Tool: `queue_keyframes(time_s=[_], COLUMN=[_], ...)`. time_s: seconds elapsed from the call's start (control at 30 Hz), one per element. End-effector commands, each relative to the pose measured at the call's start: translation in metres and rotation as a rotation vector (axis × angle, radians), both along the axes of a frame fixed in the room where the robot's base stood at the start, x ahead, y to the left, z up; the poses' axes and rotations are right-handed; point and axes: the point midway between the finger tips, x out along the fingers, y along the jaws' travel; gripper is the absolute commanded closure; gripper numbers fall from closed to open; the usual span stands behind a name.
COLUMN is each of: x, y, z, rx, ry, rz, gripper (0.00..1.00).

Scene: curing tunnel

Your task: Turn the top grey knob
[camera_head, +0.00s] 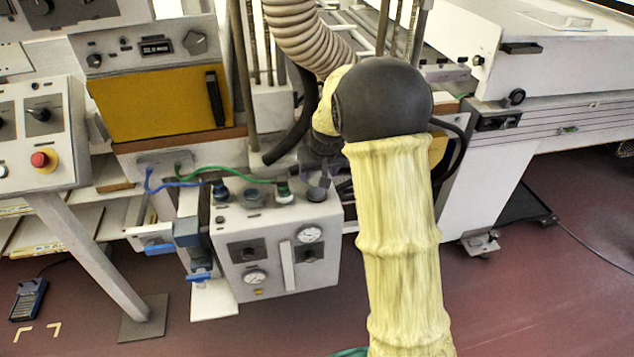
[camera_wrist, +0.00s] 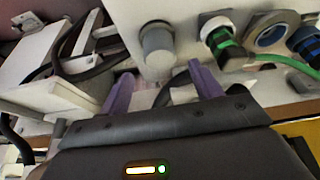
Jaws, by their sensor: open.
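The grey knob (camera_wrist: 157,42) is a short round cylinder on the top face of the white control box (camera_wrist: 185,12). In the head view the knob (camera_head: 316,194) sits at the right end of the box's top (camera_head: 232,268), beside the green hose fitting. My gripper (camera_wrist: 163,82) is open, with its two purple fingers spread apart and nothing between them. In the wrist view the knob lies just beyond the fingertips, roughly in line with the gap, and looks clear of both fingers. In the head view my gripper is mostly hidden behind my arm, close above the knob.
A green hose fitting (camera_head: 284,193) and a blue hose fitting (camera_head: 220,191) stand on the same top face, left of the knob. Their hoses run to the left. A dark hose (camera_head: 291,128) hangs close behind. Gauges and switches cover the box's front. Open floor (camera_head: 530,270) lies right.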

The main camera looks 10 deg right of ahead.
Motion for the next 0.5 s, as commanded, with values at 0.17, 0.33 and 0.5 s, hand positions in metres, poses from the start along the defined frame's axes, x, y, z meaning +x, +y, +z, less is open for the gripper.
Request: queue_keyframes(time_s=[0.17,0.33,0.5], x=[0.012,0.020,0.023], y=[-0.001,-0.005,-0.004], z=[-0.031,-0.049,-0.055], rx=[-0.001,0.000,0.001], ry=[0.003,0.000,-0.001], rz=[-0.001,-0.009,-0.007], gripper=[0.36,0.36,0.36])
